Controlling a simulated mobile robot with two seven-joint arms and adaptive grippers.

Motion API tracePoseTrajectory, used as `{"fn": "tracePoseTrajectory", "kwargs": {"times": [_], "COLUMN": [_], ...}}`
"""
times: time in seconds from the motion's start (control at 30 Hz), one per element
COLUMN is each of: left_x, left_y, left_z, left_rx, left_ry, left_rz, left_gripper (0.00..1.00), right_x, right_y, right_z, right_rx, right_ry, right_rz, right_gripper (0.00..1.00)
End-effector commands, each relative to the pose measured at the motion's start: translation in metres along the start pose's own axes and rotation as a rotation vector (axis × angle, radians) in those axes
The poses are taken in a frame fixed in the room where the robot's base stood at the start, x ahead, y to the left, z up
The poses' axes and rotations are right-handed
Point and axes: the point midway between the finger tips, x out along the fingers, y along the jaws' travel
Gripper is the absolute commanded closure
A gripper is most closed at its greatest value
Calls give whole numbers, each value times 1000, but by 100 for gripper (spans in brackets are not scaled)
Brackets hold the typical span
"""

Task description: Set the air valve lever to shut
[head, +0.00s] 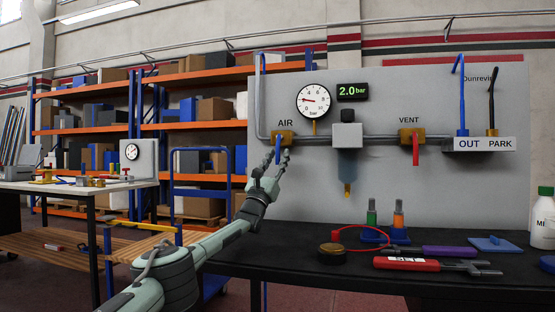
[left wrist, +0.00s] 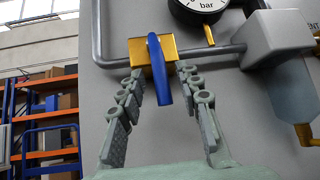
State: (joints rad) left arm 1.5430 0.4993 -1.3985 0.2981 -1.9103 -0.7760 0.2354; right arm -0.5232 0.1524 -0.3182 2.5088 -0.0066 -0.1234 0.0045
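The air valve is a brass block (head: 284,137) on the grey pipe under the label AIR. Its blue lever hangs down, across the horizontal pipe, partly hidden by my fingers in the head view. In the left wrist view the blue lever (left wrist: 159,72) hangs from the brass block (left wrist: 180,47). My left gripper (head: 277,157) is just below the valve. In the left wrist view its fingers (left wrist: 158,78) are open, one on each side of the lever, with gaps visible. My right gripper is not in view.
A pressure gauge (head: 313,100) and a display (head: 353,91) reading 2.0 bar are above the pipe. The filter unit (head: 347,136) and the VENT valve with a red lever (head: 415,150) are to the right. Tools lie on the black bench (head: 300,258) below.

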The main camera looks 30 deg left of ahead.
Motion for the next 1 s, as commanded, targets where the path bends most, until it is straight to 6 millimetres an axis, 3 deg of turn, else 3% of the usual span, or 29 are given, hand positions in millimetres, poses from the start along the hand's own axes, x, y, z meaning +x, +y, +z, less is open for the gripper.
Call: {"fn": "tracePoseTrajectory", "kwargs": {"times": [0.27,0.57,1.0], "left_x": [-3,-22,-64], "left_y": [0,2,2], "left_z": [-2,5,50], "left_rx": [-2,-5,0], "left_ry": [2,3,1], "left_rz": [0,2,-1], "left_gripper": [66,66,66], "right_x": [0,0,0], "right_y": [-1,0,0], "right_z": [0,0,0], "right_rx": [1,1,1], "right_ry": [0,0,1], "right_rz": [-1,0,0], "right_gripper": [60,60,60]}}
